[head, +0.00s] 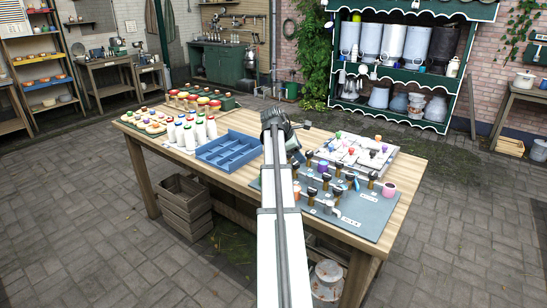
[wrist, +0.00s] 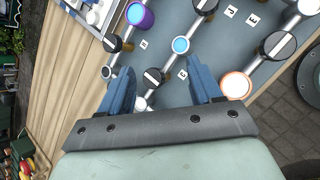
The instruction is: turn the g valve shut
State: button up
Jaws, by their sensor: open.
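A board with pipes and black round valve knobs (head: 345,213) lies on the right part of the table. In the wrist view, one black knob with a pale bar (wrist: 153,78) sits between and beyond the blue fingers of my gripper (wrist: 159,68). The fingers are apart, and I see no clear contact with the knob. A small white label (wrist: 182,74) lies right of this knob; it may read G, but it is too small to be sure. In the head view my arm hides part of the board, and the fingertips are not clear there.
Other knobs (wrist: 280,45) and (wrist: 112,43) stand close by, with a blue cap (wrist: 180,45), a purple cup (wrist: 140,16) and an orange-rimmed white cup (wrist: 236,85). A blue crate (head: 228,151) and white bottles (head: 190,134) stand left of my arm.

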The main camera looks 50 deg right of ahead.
jog(key=w+a+f+t+h, duration=0.1)
jog(key=w+a+f+h, duration=0.1)
jog(key=w+a, duration=0.3)
jog(key=w, duration=0.3)
jog(key=shift+f, duration=0.25)
jog(key=shift+a, duration=0.1)
